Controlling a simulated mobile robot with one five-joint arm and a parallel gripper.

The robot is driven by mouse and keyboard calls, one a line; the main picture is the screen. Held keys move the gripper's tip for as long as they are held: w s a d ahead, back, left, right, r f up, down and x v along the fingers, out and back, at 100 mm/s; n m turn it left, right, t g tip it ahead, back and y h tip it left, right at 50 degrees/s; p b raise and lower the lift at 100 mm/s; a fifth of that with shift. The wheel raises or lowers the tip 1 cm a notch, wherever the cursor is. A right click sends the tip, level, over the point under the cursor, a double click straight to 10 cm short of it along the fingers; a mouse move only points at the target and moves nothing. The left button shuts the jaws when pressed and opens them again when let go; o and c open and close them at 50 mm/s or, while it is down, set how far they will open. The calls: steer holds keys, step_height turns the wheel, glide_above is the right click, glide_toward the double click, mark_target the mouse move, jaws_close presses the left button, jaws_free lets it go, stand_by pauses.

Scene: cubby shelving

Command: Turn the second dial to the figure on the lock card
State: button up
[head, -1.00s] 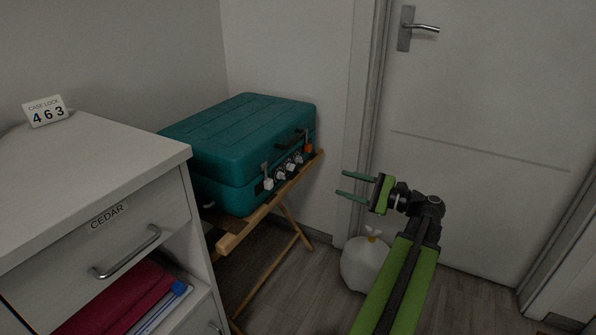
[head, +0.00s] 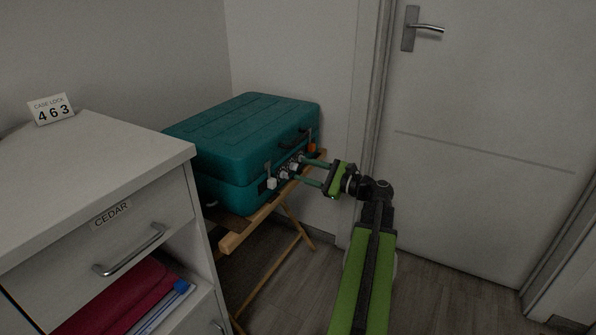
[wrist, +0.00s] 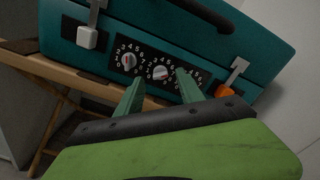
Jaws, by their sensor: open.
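The lock card (head: 51,109) stands on the cabinet top and reads 463. The teal case (head: 243,145) rests on a wooden folding stand, with a row of dials on a black plate on its front. In the wrist view, the middle, second dial (wrist: 160,72) has a pale knob inside a ring of white figures; I cannot tell which figure it points at. The first dial (wrist: 129,61) is left of it, and the third is mostly hidden behind my right finger. My gripper (head: 301,170) is open, its green fingertips either side of the second dial in the wrist view; contact is unclear.
The case has a white latch (wrist: 87,38) left of the dials and an orange latch (wrist: 224,92) to their right. The CEDAR cabinet (head: 120,150) stands at left. The wooden stand (head: 262,222) is below the case. A closed door (head: 480,140) is at right.

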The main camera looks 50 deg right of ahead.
mark_target(294, 167)
steer(key=shift+x, duration=1.15)
steer(key=shift+c, duration=0.5)
jaws_close()
